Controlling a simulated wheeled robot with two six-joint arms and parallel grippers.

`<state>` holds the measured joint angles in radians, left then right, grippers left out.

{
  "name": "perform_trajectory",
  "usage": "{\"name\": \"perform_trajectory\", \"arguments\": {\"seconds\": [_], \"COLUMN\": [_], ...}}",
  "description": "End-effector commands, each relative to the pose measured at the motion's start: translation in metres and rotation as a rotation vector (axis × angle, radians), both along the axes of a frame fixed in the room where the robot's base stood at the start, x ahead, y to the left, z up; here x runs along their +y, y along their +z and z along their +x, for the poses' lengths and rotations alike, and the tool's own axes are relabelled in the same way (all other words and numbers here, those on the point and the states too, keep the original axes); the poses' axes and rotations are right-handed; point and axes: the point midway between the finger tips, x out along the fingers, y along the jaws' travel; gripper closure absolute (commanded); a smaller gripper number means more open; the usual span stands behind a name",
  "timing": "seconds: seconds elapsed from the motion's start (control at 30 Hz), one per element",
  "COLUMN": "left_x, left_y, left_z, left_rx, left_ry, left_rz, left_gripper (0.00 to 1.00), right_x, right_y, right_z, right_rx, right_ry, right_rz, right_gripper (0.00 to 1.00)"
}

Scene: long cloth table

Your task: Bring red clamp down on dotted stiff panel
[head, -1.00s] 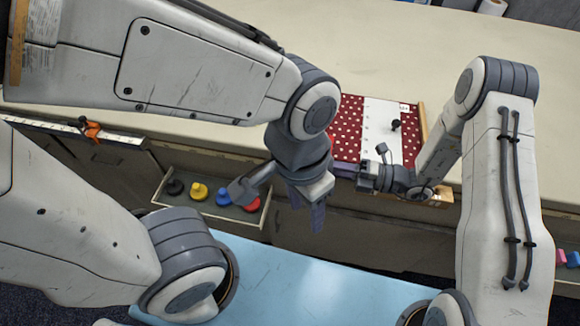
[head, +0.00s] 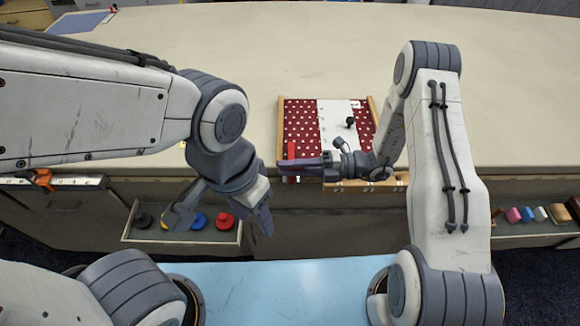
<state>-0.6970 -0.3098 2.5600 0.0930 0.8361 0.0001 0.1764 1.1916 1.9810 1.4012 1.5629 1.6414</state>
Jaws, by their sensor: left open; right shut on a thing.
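The dotted stiff panel (head: 300,130) is dark red with white dots and lies on the table's near edge, between wooden side strips. The red clamp (head: 291,150) shows as a narrow upright red piece at the panel's near left corner. My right gripper (head: 297,165) is shut on the red clamp, at the panel's near edge; its fingers hide part of it. I cannot tell whether the clamp touches the panel. My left gripper (head: 264,220) is open and empty, in front of the table and left of the panel.
An open drawer (head: 130,230) below the table edge holds black, blue and red knobs, partly behind my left wrist. An orange clamp (head: 42,178) sits on a rail at left. A shelf at right holds coloured blocks (head: 527,214).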

Motion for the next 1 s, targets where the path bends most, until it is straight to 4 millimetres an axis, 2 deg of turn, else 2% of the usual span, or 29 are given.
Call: {"name": "perform_trajectory", "arguments": {"seconds": [0.03, 0.07, 0.1, 0.13, 0.17, 0.47, 0.57, 1.0], "left_x": [0.0, 0.0, 0.0, 0.0, 0.0, 0.0, 0.0, 0.0], "left_y": [0.001, 0.001, 0.001, 0.001, 0.001, 0.0, -0.003, -0.028], "left_z": [0.0, 0.0, 0.0, 0.0, 0.0, 0.0, 0.0, 0.0], "left_rx": [0.0, 0.0, 0.0, 0.0, 0.0, 0.0, 0.0, 0.0], "left_ry": [0.0, 0.0, 0.0, 0.0, 0.0, 0.0, 0.0, -0.001], "left_rz": [0.0, 0.0, 0.0, 0.0, 0.0, 0.0, 0.0, 0.0], "left_gripper": [0.48, 0.48, 0.48, 0.48, 0.48, 0.48, 0.48, 0.48], "right_x": [-0.004, -0.004, -0.004, -0.004, -0.004, -0.005, -0.011, -0.087], "right_y": [0.007, 0.007, 0.007, 0.007, 0.007, 0.006, 0.005, 0.004], "right_z": [0.019, 0.019, 0.019, 0.018, 0.018, 0.019, 0.019, 0.008], "right_rx": [-0.039, -0.039, -0.039, -0.039, -0.039, -0.04, -0.041, -0.027], "right_ry": [-0.045, -0.045, -0.045, -0.044, -0.044, -0.045, -0.047, -0.026], "right_rz": [0.004, 0.005, 0.005, 0.005, 0.005, 0.003, 0.003, 0.004], "right_gripper": [1.0, 1.0, 0.66, 0.54, 0.48, 0.48, 0.48, 0.48]}}
